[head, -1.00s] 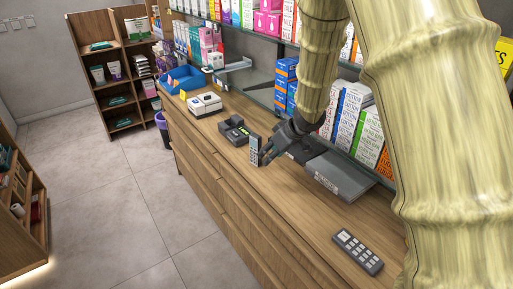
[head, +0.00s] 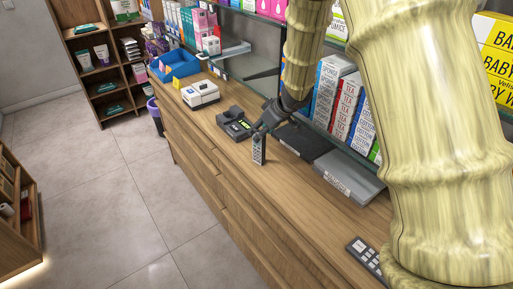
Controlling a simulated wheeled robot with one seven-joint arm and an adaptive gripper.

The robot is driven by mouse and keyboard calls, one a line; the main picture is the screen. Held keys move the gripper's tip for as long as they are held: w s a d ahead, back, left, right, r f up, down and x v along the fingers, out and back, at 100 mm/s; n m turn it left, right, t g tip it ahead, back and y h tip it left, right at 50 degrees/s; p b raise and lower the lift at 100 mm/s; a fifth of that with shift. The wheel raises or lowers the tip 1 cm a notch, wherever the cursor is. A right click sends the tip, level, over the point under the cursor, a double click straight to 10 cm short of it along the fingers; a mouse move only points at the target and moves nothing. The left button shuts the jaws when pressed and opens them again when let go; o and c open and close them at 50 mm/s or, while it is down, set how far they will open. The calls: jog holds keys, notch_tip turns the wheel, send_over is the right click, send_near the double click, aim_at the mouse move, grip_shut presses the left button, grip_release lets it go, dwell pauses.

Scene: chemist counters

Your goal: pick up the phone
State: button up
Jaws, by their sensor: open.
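A slim grey handset with a keypad (head: 259,151), which looks like a cordless phone, stands nearly upright near the counter's front edge. A dark desk unit with a small green display (head: 236,125) sits just behind and left of it. My gripper (head: 261,132) comes down from the upper right and is open, with its dark fingers at the handset's top end. I cannot tell whether they touch it. Part of the handset's top is hidden by the fingers. A second dark keypad device (head: 366,257) lies flat at the near right of the counter, partly cut off by my arm.
The wooden counter (head: 290,190) is clear in front of the handset. A grey flat device (head: 348,178) lies to the right. A white machine (head: 200,94) and a blue bin (head: 174,66) stand to the left. Shelved boxes (head: 335,95) line the back, close to my arm.

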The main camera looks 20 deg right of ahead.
aim_at(259, 148)
jog(key=shift+w+d+f, duration=0.1)
jog(key=shift+w+f, duration=0.25)
jog(key=shift+f, duration=0.25)
jog(key=shift+w+d+f, duration=0.1)
jog(key=shift+w+f, duration=0.2)
jog(key=shift+f, duration=0.3)
jog(key=shift+w+a+f, duration=0.1)
jog(key=shift+a+f, duration=0.05)
jog(key=x, duration=0.4)
jog(key=shift+a+f+p, duration=0.25)
jog(key=shift+f+p, duration=0.15)
jog(key=shift+d, duration=0.1)
grip_shut()
